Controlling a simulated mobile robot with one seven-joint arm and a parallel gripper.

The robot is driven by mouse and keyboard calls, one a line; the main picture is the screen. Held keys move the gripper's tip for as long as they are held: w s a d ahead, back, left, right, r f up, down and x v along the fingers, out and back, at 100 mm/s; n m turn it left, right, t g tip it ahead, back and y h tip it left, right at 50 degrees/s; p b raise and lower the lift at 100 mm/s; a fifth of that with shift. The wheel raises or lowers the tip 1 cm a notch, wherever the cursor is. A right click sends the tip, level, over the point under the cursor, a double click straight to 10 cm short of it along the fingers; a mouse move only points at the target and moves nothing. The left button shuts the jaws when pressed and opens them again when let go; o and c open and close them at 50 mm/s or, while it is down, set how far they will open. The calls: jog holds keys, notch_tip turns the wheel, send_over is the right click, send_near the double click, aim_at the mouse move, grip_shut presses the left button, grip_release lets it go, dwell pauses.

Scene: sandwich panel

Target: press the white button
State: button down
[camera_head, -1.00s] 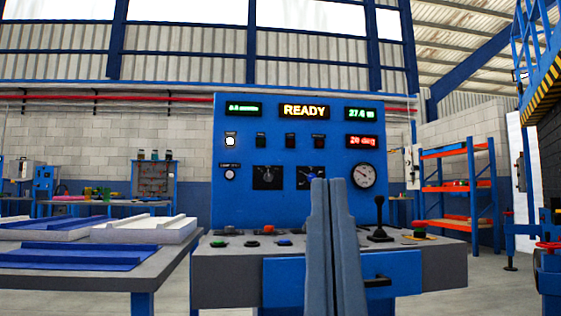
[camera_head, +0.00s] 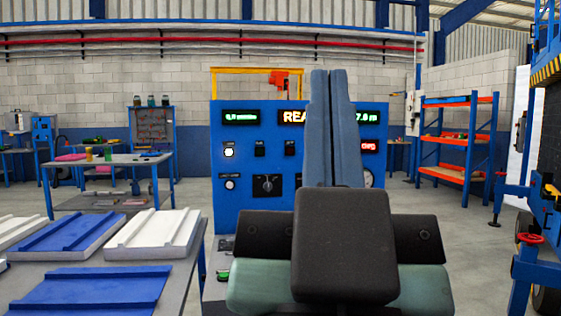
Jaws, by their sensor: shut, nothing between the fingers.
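The blue control panel (camera_head: 219,203) stands ahead of me. A small round white button (camera_head: 230,184) with a label above it sits at its left side. A bright white lit round (camera_head: 229,152) sits just above that; I cannot tell whether it is a lamp or a button. My gripper (camera_head: 329,78) is shut and empty, with its fingers pointing up in the picture. It is right of the white button and overlaps the panel's middle and right part. My arm hides most of the console below.
A grey table (camera_head: 185,272) with white and blue panels stands at the left front. A green button (camera_head: 222,277) shows beside my arm. A black rotary switch (camera_head: 266,186) is right of the white button. Orange-and-blue shelving (camera_head: 458,140) stands at the right back.

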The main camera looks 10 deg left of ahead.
notch_tip(320, 180, up, 27)
jog(key=p, duration=2.4)
